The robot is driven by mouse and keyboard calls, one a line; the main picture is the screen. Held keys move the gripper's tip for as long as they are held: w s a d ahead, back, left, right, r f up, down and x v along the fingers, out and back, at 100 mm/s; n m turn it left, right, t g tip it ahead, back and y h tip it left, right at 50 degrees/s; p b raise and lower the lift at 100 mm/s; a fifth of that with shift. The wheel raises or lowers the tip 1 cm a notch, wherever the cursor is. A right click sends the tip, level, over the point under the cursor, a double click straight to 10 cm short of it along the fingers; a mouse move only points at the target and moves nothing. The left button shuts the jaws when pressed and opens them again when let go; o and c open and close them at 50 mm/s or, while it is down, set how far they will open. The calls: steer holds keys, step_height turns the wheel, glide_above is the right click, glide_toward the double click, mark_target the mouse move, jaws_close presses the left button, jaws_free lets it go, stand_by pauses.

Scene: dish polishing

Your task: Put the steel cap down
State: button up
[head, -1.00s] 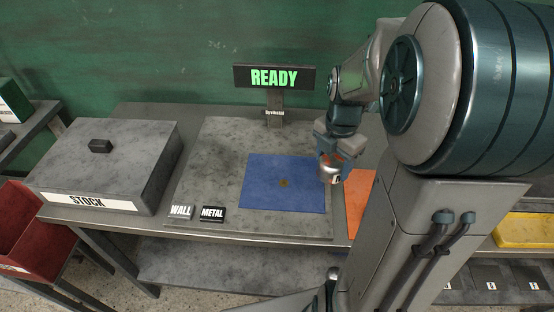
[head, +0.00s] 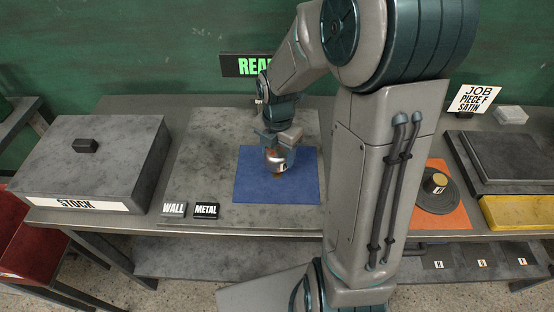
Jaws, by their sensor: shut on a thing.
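My gripper (head: 279,144) is shut on the steel cap (head: 275,160), a small shiny rounded piece held below the fingers. The cap is over the middle of the blue mat (head: 248,184). A small brownish patch shows just under the cap; I cannot tell whether it is the mat's mark or part of the cap. I cannot tell whether the cap touches the mat. The fingers hide the cap's upper part.
A grey STOCK box (head: 105,150) stands at left. At right, behind my arm, a dark disc (head: 437,200) with a yellowish knob lies on an orange mat (head: 458,218). A READY sign is partly hidden.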

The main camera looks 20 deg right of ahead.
mark_target(277, 162)
steer(key=shift+f, duration=2)
steer(key=shift+f, duration=0.25)
steer(key=o, duration=1.2)
steer(key=shift+r, duration=0.15)
